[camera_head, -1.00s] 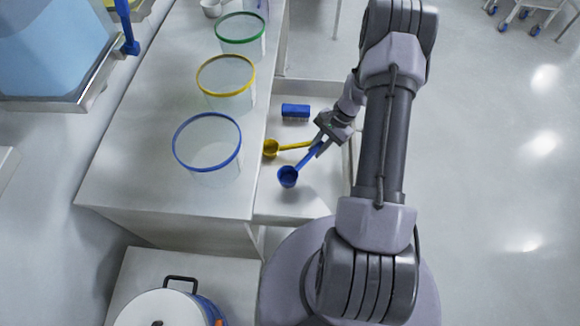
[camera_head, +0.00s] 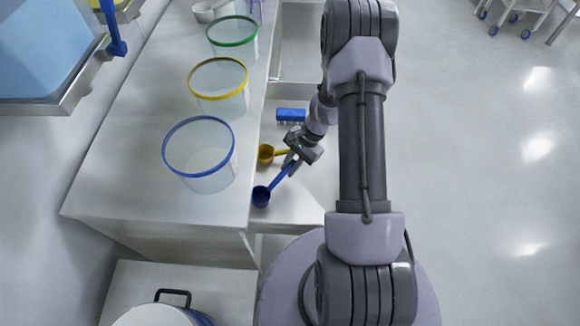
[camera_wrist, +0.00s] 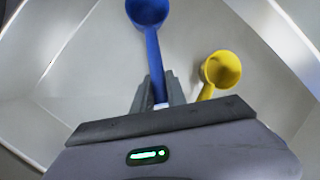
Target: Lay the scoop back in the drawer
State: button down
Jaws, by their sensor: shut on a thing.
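A blue scoop (camera_head: 262,196) is held by its handle in my gripper (camera_head: 292,160), bowl towards the lower left, over or in the open drawer (camera_head: 300,212). In the wrist view the blue scoop (camera_wrist: 150,40) runs up from between the fingers of my gripper (camera_wrist: 158,92). A yellow scoop (camera_head: 266,152) lies in the drawer; in the wrist view the yellow scoop (camera_wrist: 221,70) is to the right of the blue one, apart from it. I cannot tell whether the blue scoop touches the drawer floor. My gripper hides part of the yellow scoop's handle.
A blue brush (camera_head: 291,115) lies further back in the drawer. The counter (camera_head: 125,170) beside it bears clear tubs with blue (camera_head: 200,165), yellow (camera_head: 218,90) and green (camera_head: 233,40) rims. A lidded pot (camera_head: 160,315) stands at the lower left.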

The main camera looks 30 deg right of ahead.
jog(key=c, duration=1.3)
grip_release()
jog(key=shift+f, duration=0.1)
jog(key=shift+c, duration=0.2)
